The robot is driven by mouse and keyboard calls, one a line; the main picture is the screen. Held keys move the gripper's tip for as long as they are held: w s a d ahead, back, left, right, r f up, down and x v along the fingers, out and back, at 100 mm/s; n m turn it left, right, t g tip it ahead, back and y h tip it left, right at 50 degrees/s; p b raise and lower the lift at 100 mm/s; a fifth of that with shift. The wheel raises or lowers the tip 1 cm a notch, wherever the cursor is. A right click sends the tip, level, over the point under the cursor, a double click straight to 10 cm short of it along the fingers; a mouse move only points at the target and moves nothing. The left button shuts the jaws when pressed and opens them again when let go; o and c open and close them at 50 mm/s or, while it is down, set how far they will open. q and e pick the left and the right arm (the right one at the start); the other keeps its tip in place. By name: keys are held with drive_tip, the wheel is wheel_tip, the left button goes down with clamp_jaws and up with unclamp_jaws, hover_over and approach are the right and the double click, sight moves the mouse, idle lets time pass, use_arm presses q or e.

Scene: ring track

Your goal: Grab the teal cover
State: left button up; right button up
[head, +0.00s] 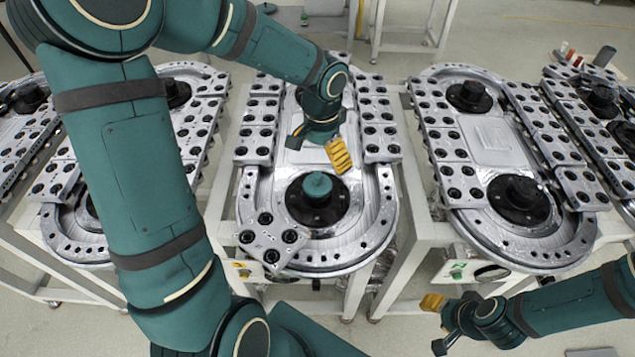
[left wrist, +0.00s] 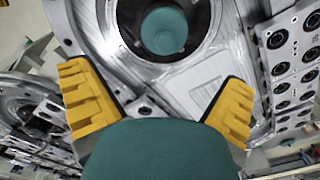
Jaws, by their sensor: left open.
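The teal cover (head: 317,185) is a small round cap on top of the black hub of the middle ring track (head: 385,215). In the left wrist view the teal cover (left wrist: 164,30) shows inside the dark hub, at the top centre. My left gripper (head: 317,150) is open and empty, just behind the cover in the head view and apart from it. In the left wrist view its yellow-padded fingers (left wrist: 157,82) are spread wide, below the cover. My right gripper (head: 436,324) is at the lower right, empty, with its fingers spread.
A loose plate with several black rollers (head: 270,240) sits at the front left of the middle track. Similar tracks stand at the left and right, such as the right track (head: 490,140). Bare floor (head: 350,335) shows in front.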

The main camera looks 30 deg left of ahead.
sight(318, 174)
use_arm(q)
wheel_tip(318, 174, down, 4)
drive_tip(key=shift+f, duration=0.1)
drive_tip(key=f, duration=0.1)
drive_tip(key=f+b, duration=0.1)
drive_tip(key=f, duration=0.3)
drive_tip(key=shift+a+f, duration=0.1)
drive_tip(key=shift+a, duration=0.2)
drive_tip(key=c, duration=1.2)
drive_tip(key=shift+c, duration=0.2)
